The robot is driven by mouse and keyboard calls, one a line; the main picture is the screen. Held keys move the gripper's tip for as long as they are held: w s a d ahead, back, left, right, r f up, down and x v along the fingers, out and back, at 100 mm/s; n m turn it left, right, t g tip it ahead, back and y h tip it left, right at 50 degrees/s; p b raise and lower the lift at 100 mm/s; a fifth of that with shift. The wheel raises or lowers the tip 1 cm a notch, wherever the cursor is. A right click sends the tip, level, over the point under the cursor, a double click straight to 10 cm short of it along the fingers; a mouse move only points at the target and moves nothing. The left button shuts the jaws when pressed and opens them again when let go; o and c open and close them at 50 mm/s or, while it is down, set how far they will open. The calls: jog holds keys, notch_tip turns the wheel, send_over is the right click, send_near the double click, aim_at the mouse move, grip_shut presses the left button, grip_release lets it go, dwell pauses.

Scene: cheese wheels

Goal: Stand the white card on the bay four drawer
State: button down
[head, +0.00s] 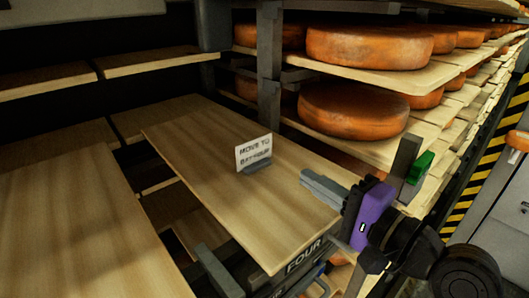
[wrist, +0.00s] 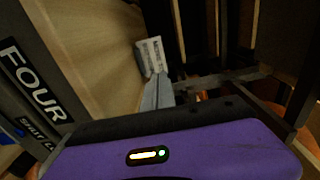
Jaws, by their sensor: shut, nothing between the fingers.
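The white card (head: 253,152) stands upright in a small grey foot (head: 257,168) on the wooden board of the bay four drawer (head: 215,185). Its dark lettering begins "MOVE TO". The drawer's front carries a "FOUR" label (head: 303,256), which also shows in the wrist view (wrist: 35,85). My gripper (head: 308,179) is shut and empty, low over the board to the right of the card, pointing at it with a gap between. In the wrist view the card (wrist: 152,54) appears just beyond my fingertips (wrist: 155,80).
Orange cheese wheels (head: 352,108) fill the shelves behind and to the right. A grey post (head: 269,65) rises behind the board. Another wooden board (head: 75,225) lies to the left across a dark gap. A green piece (head: 421,167) sits beside my gripper. Much of the drawer board is bare.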

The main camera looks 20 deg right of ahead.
aim_at(255, 145)
jog(key=b, duration=0.1)
jog(key=w+b, duration=0.1)
jog(key=b, duration=0.1)
jog(key=shift+a+f, duration=0.15)
jog(key=shift+f, duration=0.15)
jog(key=w+b, duration=0.1)
jog(key=b, duration=0.3)
jog(key=shift+a, duration=0.15)
jog(key=b+x, duration=0.2)
jog(key=shift+w+b, duration=0.2)
jog(key=shift+b, duration=0.2)
jog(key=x, duration=0.6)
jog(key=p+x, duration=0.1)
jog(key=x, duration=0.2)
jog(key=shift+w+r, duration=0.15)
jog(key=shift+r, duration=0.15)
jog(key=shift+a, duration=0.1)
jog(key=shift+w+a+r+p, duration=0.15)
jog(key=shift+w+a+p, duration=0.05)
jog(key=shift+w+p, duration=0.55)
jog(key=shift+w, duration=0.25)
